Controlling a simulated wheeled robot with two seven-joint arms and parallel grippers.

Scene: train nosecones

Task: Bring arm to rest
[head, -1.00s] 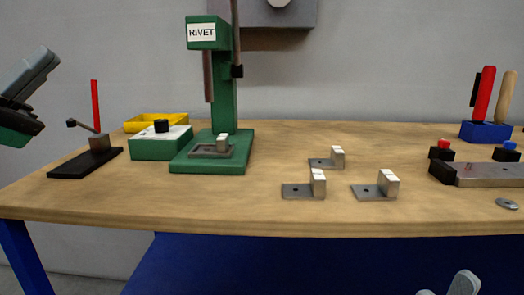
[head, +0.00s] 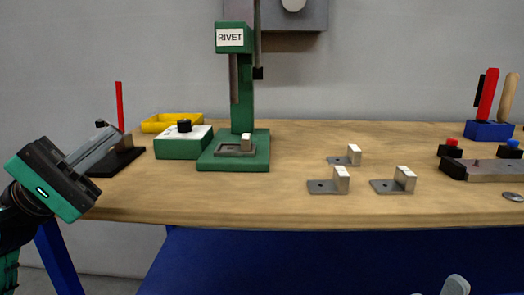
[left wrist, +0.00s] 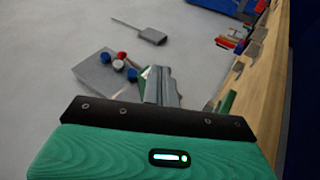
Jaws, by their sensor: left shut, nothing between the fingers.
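My left gripper (head: 112,137) is at the left of the head view, in front of the bench's left end. Its fingers are together and empty, pointing up and to the right. They overlap the view of a black base with a red lever (head: 119,106); I cannot tell the distance between them. In the left wrist view the closed fingers (left wrist: 160,84) show with nothing held. Two pale fingertips of my right gripper (head: 440,289) show at the bottom edge of the head view, with a gap between them; the rest is out of frame.
The wooden bench (head: 260,205) carries a green rivet press (head: 243,95), a green box (head: 182,146), a yellow tray (head: 172,122) and three metal brackets, one at the front (head: 330,185). A metal fixture (head: 490,170) and blue tool holder (head: 487,131) stand right.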

